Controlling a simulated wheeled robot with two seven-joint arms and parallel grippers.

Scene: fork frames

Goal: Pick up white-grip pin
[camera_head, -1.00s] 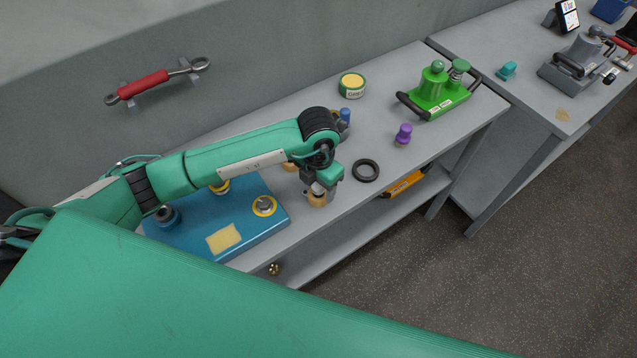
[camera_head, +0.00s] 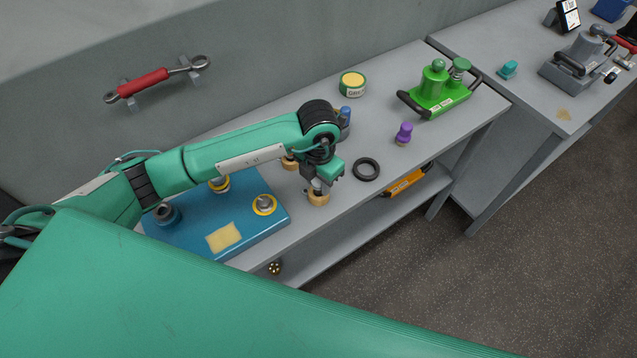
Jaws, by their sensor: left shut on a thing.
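My left gripper (camera_head: 325,173) is shut just above a tan round holder (camera_head: 318,199) near the front edge of the grey workbench. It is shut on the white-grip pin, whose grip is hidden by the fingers. A dark shank shows between the gripper and the holder; I cannot tell whether its tip is still inside. A purple pin (camera_head: 404,132) stands upright to the right. A blue-topped pin (camera_head: 346,114) shows partly behind my left wrist. My right gripper is not in view.
A blue block (camera_head: 206,243) with yellow-ringed fittings lies left of the holder. A black ring (camera_head: 366,170) lies close on the right. A green fixture (camera_head: 440,92) and a yellow-topped tin (camera_head: 352,84) stand farther back. Another tan holder (camera_head: 290,164) is partly behind my arm.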

